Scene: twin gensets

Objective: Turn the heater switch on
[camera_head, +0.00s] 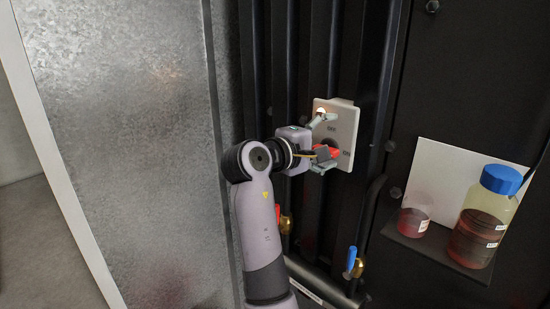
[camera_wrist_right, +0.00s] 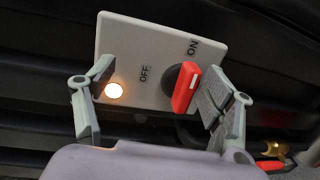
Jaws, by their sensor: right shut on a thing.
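The heater switch is a red knob on a dark round base, on a pale wall plate (camera_head: 342,122) with OFF and ON marks. The red knob (camera_wrist_right: 186,88) shows in the right wrist view, its upper end towards the ON mark. The plate (camera_wrist_right: 148,50) also has a lit round lamp (camera_wrist_right: 114,90) on its left. My left gripper is not in view.
A blue-capped bottle (camera_head: 481,222) and a small beaker (camera_head: 414,218) stand on a dark shelf (camera_head: 430,246) at the right. A blue-handled valve (camera_head: 352,262) and a red-handled one (camera_head: 280,218) sit below the plate. Dark ribbed panels surround it.

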